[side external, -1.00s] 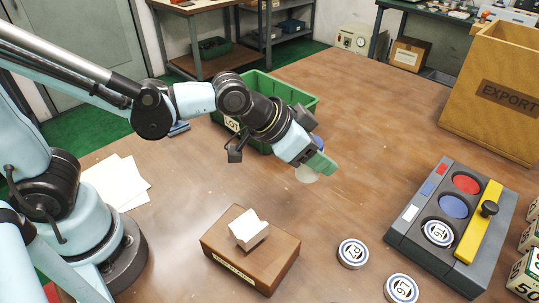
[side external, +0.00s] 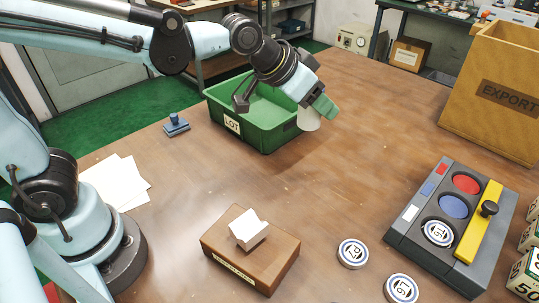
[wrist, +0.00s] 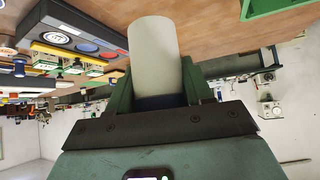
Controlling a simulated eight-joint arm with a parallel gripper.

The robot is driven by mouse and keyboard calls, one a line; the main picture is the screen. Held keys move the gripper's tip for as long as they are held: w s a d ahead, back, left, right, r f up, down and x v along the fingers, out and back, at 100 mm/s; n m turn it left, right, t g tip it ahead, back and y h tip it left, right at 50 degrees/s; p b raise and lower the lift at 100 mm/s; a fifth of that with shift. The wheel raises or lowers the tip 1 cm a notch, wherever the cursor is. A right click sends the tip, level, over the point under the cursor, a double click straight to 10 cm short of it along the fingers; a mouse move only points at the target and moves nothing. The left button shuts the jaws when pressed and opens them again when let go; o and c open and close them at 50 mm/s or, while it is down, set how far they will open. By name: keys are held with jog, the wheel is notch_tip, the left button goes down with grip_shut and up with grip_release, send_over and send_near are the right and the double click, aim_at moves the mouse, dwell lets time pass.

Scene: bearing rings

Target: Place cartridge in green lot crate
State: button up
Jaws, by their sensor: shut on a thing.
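The cartridge (wrist: 154,58) is a pale off-white cylinder with a dark blue band at its base. It is held between the green fingers of my gripper (wrist: 158,85) in the wrist view. In the side view my gripper (side external: 318,108) is shut on the cartridge (side external: 309,121), which hangs tilted in the air just right of the green crate. The green lot crate (side external: 266,142) stands on the table with a LOT label on its front. Its visible interior looks empty, though my arm covers part of it. A green rim corner (wrist: 262,9) shows at the top right of the wrist view.
A wooden block (side external: 250,262) with a white piece (side external: 248,229) is at the front. A dark tray (side external: 430,242) with coloured discs, loose ring discs (side external: 352,253) and an EXPORT box (side external: 490,120) stand right. A blue stamp (side external: 175,125) and papers (side external: 115,183) lie left. Mid-table is clear.

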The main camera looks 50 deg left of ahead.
jog(key=w+a+n+y, duration=0.25)
jog(key=w+a, duration=0.35)
jog(key=a, duration=0.4)
jog(key=n+y, duration=0.1)
jog(key=n, duration=0.2)
send_over(270, 122)
jog(key=d, duration=0.1)
notch_tip(270, 122, down, 7)
jog(key=shift+m, duration=0.25)
jog(key=shift+w+d+f, duration=0.1)
jog(key=shift+d+f, duration=0.05)
jog(key=shift+f, duration=2.05)
jog(key=shift+d+f, duration=0.1)
jog(key=shift+f, duration=2.1)
jog(key=shift+f, duration=0.15)
jog(key=o, duration=1.2)
